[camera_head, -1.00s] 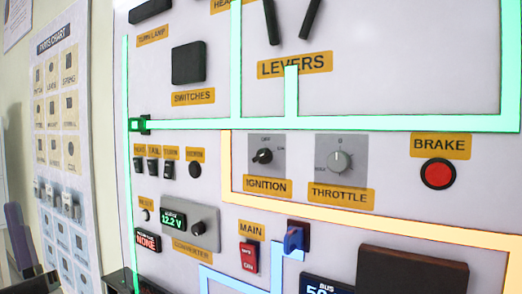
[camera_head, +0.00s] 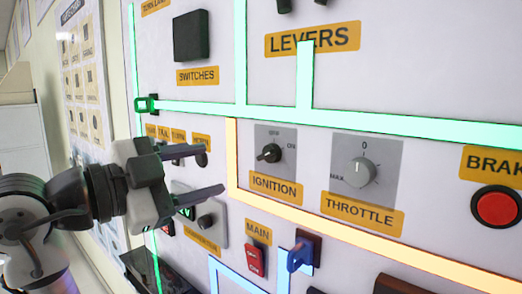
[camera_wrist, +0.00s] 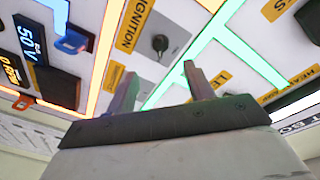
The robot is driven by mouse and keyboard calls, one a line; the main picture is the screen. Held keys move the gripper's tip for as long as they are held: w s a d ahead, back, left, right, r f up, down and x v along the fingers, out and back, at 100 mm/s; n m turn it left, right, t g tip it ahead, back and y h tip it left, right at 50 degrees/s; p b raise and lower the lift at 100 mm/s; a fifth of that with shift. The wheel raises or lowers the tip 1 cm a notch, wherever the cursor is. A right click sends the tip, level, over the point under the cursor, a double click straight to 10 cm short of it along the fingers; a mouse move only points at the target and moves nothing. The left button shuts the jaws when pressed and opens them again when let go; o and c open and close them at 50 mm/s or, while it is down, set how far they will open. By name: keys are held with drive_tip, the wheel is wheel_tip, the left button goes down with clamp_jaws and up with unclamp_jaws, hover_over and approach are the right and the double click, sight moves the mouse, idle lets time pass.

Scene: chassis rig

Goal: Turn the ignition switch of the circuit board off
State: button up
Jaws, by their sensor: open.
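The ignition switch (camera_head: 269,153) is a black rotary knob on a grey plate, above a yellow IGNITION label (camera_head: 276,187) on the white upright board. OFF is marked at the plate's top and ON at its right; the knob's pointer direction is hard to read. The knob also shows in the wrist view (camera_wrist: 160,43), beyond the fingertips. My gripper (camera_head: 210,170) is open and empty, to the left of the ignition switch and apart from it. Its two fingers point right towards the switch. It partly hides the small switches and the converter.
The throttle knob (camera_head: 360,172) sits right of the ignition, and the red brake button (camera_head: 497,207) is farther right. Below are the red main switch (camera_head: 255,262) and a blue lever (camera_head: 299,256) that stick out. Glowing green and orange strips run around the ignition.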

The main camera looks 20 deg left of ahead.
sight(261, 156)
drive_tip(key=p+x, duration=0.4)
drive_tip(key=x, duration=0.8)
drive_tip(key=c, duration=1)
